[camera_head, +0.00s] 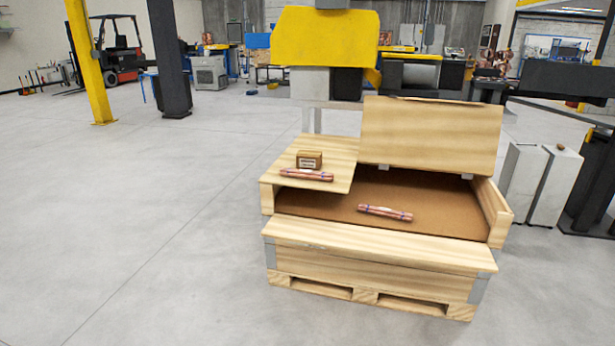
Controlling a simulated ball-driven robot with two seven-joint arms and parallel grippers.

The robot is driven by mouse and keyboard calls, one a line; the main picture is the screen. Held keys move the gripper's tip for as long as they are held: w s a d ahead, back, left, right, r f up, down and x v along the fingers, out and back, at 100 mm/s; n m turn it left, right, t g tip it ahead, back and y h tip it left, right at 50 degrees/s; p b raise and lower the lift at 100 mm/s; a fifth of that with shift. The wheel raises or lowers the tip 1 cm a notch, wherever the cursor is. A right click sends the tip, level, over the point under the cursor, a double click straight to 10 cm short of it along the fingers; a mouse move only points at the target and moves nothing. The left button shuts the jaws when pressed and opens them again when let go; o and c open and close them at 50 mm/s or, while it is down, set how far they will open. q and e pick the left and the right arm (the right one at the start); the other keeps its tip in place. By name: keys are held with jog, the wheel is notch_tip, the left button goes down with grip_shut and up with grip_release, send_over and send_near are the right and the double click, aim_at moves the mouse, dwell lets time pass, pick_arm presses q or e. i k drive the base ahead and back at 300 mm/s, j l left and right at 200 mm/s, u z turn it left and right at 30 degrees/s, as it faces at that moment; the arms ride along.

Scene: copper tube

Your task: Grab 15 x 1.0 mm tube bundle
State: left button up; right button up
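A wooden crate (375,260) on a pallet base stands ahead, right of centre, with part of its lid raised. One copper tube bundle (386,213) lies on the brown floor inside the crate. A second copper tube bundle (307,175) lies on the flat wooden panel (340,152) at the crate's left. Both bundles have dark bands and a pale label; I cannot read the sizes. Neither of my grippers shows in the view.
A small brown box (309,159) sits on the panel behind the second bundle. The raised lid (430,137) stands at the crate's back. White boxes (541,185) stand right of it. A yellow post (90,60) and dark column (170,60) rise at left. Open floor lies left and in front.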

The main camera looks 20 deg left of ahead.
aim_at(305, 174)
jog(key=i+j, duration=0.2)
jog(key=j, duration=0.15)
jog(key=i+j+z, duration=0.1)
jog(key=i+j, duration=0.25)
jog(key=j, duration=0.3)
jog(key=i+j+z, duration=0.1)
jog(key=j, duration=0.25)
jog(key=i, duration=0.1)
